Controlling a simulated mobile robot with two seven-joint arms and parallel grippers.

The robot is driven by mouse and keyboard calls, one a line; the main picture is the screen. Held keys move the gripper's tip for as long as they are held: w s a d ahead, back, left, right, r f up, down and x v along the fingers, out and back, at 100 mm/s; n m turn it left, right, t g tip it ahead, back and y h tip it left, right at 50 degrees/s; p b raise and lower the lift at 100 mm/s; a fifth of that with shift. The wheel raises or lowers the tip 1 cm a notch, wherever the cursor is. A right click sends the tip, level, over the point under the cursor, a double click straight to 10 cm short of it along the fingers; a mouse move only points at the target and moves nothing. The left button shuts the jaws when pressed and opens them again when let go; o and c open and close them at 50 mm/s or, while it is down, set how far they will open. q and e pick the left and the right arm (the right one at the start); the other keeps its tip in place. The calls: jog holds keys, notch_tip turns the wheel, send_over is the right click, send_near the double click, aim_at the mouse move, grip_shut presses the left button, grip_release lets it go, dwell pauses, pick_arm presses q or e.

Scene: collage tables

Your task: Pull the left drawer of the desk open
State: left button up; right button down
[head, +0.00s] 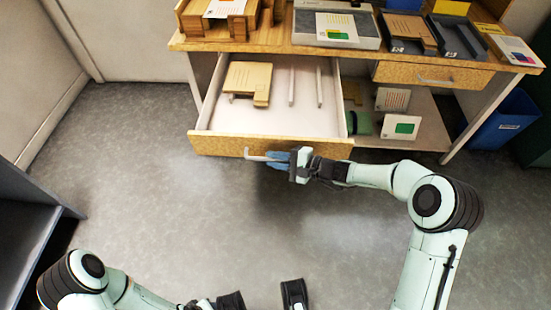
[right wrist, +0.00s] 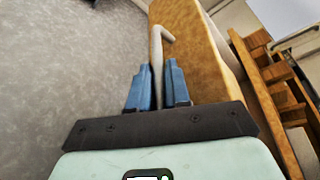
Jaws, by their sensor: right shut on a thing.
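The desk's left drawer (head: 215,141) stands pulled well out in the head view, with its inside showing. A tan wooden piece (head: 249,80) and several thin white sticks or dividers lie in it. Its pale bar handle (head: 262,158) runs along the wooden front. My right gripper (head: 278,160) is shut on the handle. In the right wrist view the handle (right wrist: 157,50) passes between the two blue fingers (right wrist: 158,88), beside the wooden drawer front (right wrist: 205,55). My left gripper (head: 262,297) is at the bottom edge of the head view, away from the desk, with its fingers apart.
The desk top (head: 270,40) bears wooden trays, a grey box with a card and other trays. The right drawer (head: 433,74) is shut. A lower shelf (head: 420,133) holds cards. A blue bin (head: 505,120) stands at right. The grey floor (head: 150,150) at left is clear.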

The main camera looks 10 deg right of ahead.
pick_arm(q)
jog(key=shift+s+a, duration=0.15)
jog(key=shift+s, duration=0.2)
pick_arm(e)
jog(key=shift+s+f, duration=0.1)
jog(key=shift+s, duration=0.2)
jog(key=shift+a, duration=0.1)
jog(key=c, duration=1.5)
grip_release()
jog(key=shift+o, duration=0.3)
jog(key=shift+s, duration=0.15)
pick_arm(q)
jog(key=w+d+r+t+p, duration=0.1)
jog(key=w+r+p, duration=0.2)
jog(key=w+r, duration=0.1)
jog(key=shift+r+t, duration=0.3)
jog(key=shift+r, duration=0.1)
pick_arm(e)
jog(key=v, duration=1.3)
jog(key=shift+s, duration=0.15)
